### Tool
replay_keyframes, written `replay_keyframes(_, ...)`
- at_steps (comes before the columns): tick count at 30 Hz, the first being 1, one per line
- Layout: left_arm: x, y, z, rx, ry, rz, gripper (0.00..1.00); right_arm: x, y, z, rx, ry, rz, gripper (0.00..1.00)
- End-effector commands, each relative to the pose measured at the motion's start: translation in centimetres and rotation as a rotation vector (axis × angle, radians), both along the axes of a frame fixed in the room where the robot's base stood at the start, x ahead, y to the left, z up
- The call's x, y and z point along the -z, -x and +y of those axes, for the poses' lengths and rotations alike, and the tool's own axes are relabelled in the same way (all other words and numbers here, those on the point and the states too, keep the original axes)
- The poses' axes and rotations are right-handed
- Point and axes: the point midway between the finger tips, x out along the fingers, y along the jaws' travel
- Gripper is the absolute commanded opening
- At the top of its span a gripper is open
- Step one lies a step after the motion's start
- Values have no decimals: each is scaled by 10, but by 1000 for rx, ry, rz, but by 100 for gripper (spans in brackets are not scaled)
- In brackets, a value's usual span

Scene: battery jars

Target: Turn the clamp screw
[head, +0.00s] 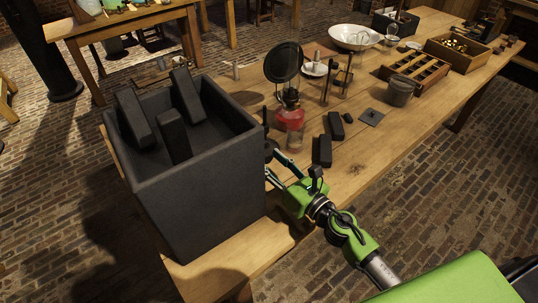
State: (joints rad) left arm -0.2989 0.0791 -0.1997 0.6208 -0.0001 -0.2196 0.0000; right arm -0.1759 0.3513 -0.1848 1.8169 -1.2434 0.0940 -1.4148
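I cannot make out a clamp screw for certain. My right arm, green and black, reaches in from the lower right. Its gripper (271,150) is at the right side of a large dark open box (203,205), close to a red-based lamp (290,136). The fingers are small, dark and partly hidden against the box and tabletop, so I cannot tell whether they are open or shut, or touch anything. The box stands at the near left end of the wooden table (362,172) and holds three dark slabs (133,117) leaning inside. My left gripper is not in view.
The table's right front strip is bare.

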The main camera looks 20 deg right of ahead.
Motion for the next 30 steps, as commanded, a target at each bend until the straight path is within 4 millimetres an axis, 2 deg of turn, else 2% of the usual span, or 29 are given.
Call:
replay_keyframes(5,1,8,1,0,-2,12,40,0,0,0,0,0,0,40)
replay_keyframes(6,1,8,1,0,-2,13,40,0,0,0,0,0,0,35)
replay_keyframes(10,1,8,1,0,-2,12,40,0,0,0,0,0,0,2)
replay_keyframes(16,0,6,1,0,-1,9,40,0,0,0,-1,-31,11,2)
replay_keyframes(24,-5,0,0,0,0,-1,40,0,0,1,-1,-254,93,2)
replay_keyframes(30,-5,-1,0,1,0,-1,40,0,0,1,-1,-264,96,2)
